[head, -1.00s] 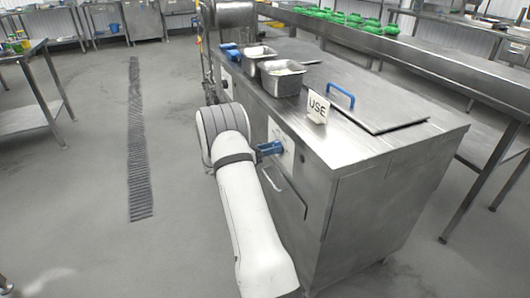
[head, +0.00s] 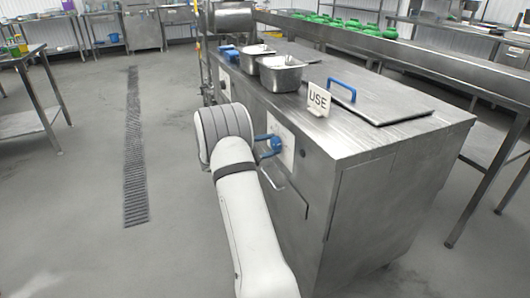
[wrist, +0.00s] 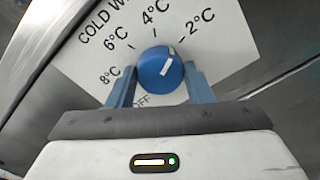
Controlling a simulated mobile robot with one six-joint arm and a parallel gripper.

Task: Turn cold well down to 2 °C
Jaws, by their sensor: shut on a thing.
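The cold well control panel (wrist: 85,50) is a white plate with 8, 6, 4 and 2 °C marks and OFF; it also shows on the cabinet side in the head view (head: 287,158). Its round blue knob (wrist: 160,68) has a white pointer line slanting up and right, near the 2 °C tick. My gripper (wrist: 160,82) has its blue fingers on either side of the knob, shut on it. In the head view my gripper (head: 268,146) is at the panel, with the knob largely hidden.
The steel cabinet (head: 400,165) carries metal pans (head: 281,75), a USE sign (head: 318,100) and a lid with a blue handle (head: 341,90). A bar handle (head: 290,195) sits below the panel. The floor on the left is clear, with a drain grate (head: 136,150).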

